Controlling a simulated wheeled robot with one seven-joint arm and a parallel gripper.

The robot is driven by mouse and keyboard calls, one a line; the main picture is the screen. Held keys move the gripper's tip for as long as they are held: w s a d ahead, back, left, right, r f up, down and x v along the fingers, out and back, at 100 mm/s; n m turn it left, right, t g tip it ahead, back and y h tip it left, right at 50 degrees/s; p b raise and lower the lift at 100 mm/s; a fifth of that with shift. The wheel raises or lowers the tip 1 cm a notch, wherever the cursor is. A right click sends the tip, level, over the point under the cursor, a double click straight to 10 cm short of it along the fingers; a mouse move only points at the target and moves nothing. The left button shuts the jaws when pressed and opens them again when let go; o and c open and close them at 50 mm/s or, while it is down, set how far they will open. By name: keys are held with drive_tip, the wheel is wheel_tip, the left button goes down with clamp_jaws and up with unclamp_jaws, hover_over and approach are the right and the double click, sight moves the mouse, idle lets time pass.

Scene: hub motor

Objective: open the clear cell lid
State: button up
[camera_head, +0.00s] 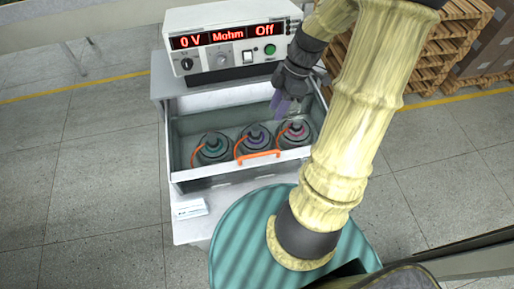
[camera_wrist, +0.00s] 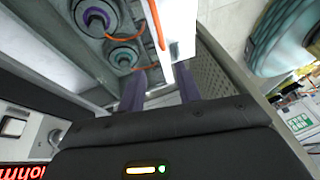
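The test cell (camera_head: 222,178) is a grey box with three hub motors in it, marked teal (camera_head: 213,148), purple (camera_head: 255,136) and red (camera_head: 296,131). An orange handle (camera_head: 259,155) sits at the front edge of the clear lid; it also shows in the wrist view (camera_wrist: 156,24). The lid seems to lie down over the cell, but its clear pane is hard to make out. My gripper (camera_head: 283,103) is above the right rear part of the cell, apart from the handle.
A tester (camera_head: 232,42) reading "0 V", "Mohm", "Off" stands behind the cell, with a green button (camera_head: 270,50). A teal ribbed round surface (camera_head: 245,235) is in front. Wooden pallets (camera_head: 440,60) stand at the right rear. The floor at left is clear.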

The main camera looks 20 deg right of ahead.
drive_tip(key=shift+s, duration=0.1)
drive_tip(key=p, duration=0.2)
hover_over(257, 150)
drive_tip(key=s+a, duration=0.2)
drive_tip(key=s, duration=0.1)
drive_tip(key=f, duration=1.5)
drive_tip(key=shift+s+d+f, duration=0.2)
drive_tip(key=shift+f, duration=0.15)
clamp_jaws()
